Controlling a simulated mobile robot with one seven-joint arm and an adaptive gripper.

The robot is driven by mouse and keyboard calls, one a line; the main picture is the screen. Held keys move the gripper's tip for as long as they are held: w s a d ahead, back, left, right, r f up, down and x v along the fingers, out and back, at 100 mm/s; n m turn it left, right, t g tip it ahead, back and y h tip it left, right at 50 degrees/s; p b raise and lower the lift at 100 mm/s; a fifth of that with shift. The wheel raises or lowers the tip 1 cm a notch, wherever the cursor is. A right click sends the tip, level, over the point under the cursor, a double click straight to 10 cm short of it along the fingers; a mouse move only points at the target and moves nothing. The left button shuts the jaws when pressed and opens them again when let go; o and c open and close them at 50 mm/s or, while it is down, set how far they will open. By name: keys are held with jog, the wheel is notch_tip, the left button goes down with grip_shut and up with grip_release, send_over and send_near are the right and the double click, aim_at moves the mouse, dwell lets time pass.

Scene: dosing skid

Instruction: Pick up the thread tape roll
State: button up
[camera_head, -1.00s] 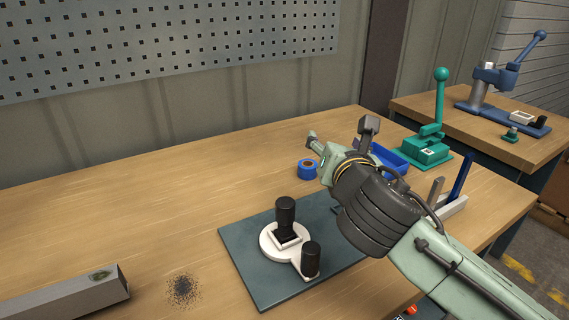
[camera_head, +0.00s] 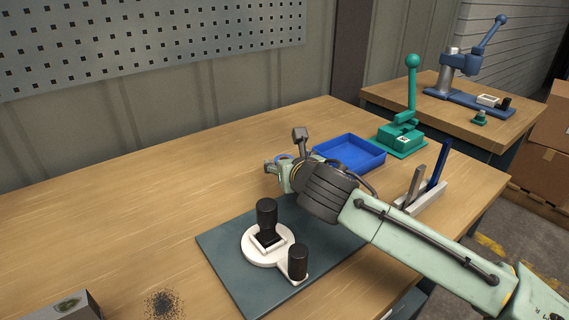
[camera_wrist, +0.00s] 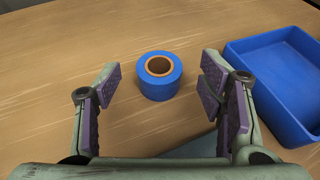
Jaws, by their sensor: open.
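The thread tape roll (camera_wrist: 159,84) is a blue roll with an orange-brown core, lying flat on the wooden table with its hole facing up. In the wrist view it is just ahead of my gripper (camera_wrist: 159,92), roughly centred between the two spread fingers, touching neither. My gripper is open and empty. In the head view my gripper (camera_head: 274,168) hides most of the roll; only a small blue edge of the roll (camera_head: 285,157) shows behind it.
A blue tray (camera_head: 350,153) stands close to the right of the roll. A dark mat (camera_head: 222,247) with a white fixture and black cylinders lies in front.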

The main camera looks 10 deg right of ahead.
jog(key=shift+x, duration=1)
jog(key=shift+c, duration=0.2)
jog(key=c, duration=1.1)
